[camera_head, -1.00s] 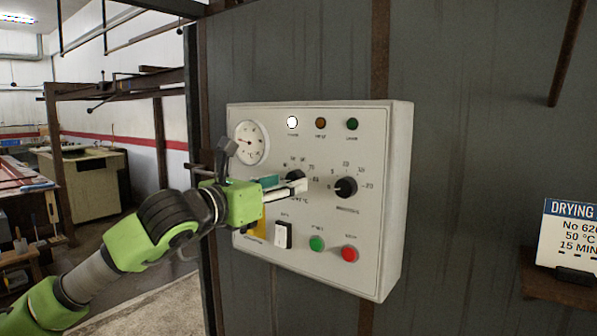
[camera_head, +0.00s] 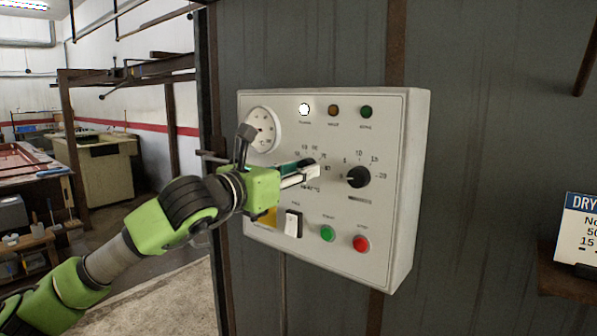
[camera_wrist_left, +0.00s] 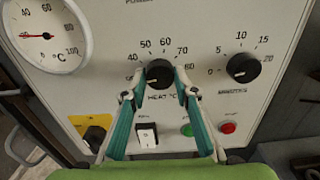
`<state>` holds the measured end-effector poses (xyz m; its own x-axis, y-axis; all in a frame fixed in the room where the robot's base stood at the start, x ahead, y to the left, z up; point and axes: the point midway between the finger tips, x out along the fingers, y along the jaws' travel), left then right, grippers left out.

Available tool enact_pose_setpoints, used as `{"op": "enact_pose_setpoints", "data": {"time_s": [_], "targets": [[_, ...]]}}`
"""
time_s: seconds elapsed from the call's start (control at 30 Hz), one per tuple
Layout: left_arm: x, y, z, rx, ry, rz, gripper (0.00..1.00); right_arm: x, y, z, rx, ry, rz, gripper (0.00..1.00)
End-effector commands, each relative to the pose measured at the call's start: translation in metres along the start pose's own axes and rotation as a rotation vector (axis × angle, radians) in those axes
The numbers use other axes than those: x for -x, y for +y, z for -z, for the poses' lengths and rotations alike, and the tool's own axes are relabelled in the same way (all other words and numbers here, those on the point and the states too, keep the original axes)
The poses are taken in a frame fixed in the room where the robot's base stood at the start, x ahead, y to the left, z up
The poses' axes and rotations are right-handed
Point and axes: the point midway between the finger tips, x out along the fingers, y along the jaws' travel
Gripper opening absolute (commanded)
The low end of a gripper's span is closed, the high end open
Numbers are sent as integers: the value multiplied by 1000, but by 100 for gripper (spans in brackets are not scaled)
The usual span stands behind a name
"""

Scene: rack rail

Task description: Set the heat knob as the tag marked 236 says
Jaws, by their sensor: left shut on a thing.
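The heat knob (camera_wrist_left: 159,72) is black and round, on a white control panel (camera_head: 400,190), with HEAT °C printed below it and a scale from about 40 to 80 around it. My left gripper (camera_wrist_left: 160,86) is shut on it, one finger at each side. In the head view my left gripper (camera_head: 308,174) reaches the panel from the left and hides most of the knob. I cannot tell where its pointer stands. A tag (camera_head: 582,235) with a blue DRYING heading is cut off at the right edge, its number not readable now. No tag marked 236 shows.
A second black knob (camera_head: 358,177), scaled 0 to 20, is right of the heat knob. Below are a white rocker switch (camera_head: 292,223), a green button (camera_head: 327,233) and a red button (camera_head: 360,243). A round gauge (camera_head: 264,130) is at the panel's upper left.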

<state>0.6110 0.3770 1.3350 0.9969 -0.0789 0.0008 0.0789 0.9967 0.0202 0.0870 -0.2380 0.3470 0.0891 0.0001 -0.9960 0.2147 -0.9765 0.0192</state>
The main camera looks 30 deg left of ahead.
Motion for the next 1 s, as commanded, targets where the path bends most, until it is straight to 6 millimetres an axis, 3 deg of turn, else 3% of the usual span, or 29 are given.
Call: {"op": "enact_pose_setpoints", "data": {"time_s": [0.37,1.0], "targets": [[0,-1,2,-212,-3,2,6,-17,-1,2,-1,5,1,0],[0,0,1,-819,0,-1,6,-38,-6,1,-4,6,6,0]]}}
